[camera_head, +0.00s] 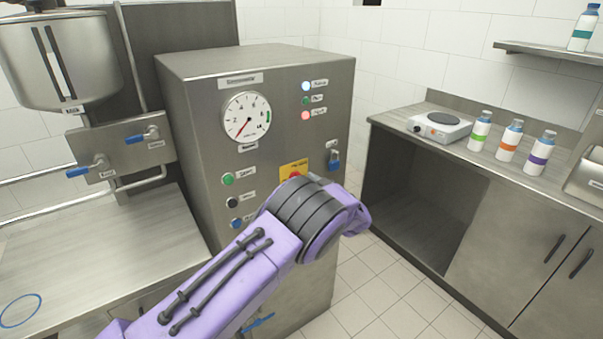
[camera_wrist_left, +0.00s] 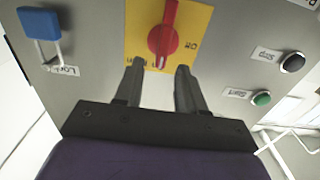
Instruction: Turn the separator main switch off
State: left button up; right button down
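The separator's main switch is a red rotary knob (camera_wrist_left: 164,40) on a yellow plate (camera_wrist_left: 199,22) in the left wrist view. In the head view the yellow plate (camera_head: 293,168) shows just above my purple left arm, which hides most of the switch and the gripper. My right gripper is not in view.
A blue padlock (camera_wrist_left: 40,25) hangs beside the plate; black (camera_wrist_left: 293,63) and green (camera_wrist_left: 262,99) buttons are on the other side. The steel cabinet (camera_head: 200,90) carries a gauge (camera_head: 246,116) and lamps. A counter with a hotplate (camera_head: 440,124) and bottles stands right.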

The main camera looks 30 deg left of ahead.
pick_arm(q)
jog(key=shift+x, duration=1.55)
jog(key=shift+c, duration=0.3)
grip_shut()
jog(key=shift+s+a+f+n+b, duration=0.1)
jog(key=shift+s+f+n+b, duration=0.25)
jog(key=shift+n+b, duration=2.55)
jog(key=shift+s+a+f+n+b, duration=0.15)
jog(key=shift+s+f+n+b, duration=0.2)
jog(key=shift+n+b, duration=2.55)
jog(key=shift+s+a+f+n+b, duration=0.1)
jog(key=shift+s+f+n+b, duration=0.25)
jog(key=shift+n+b, duration=2.55)
jog(key=shift+n, duration=0.3)
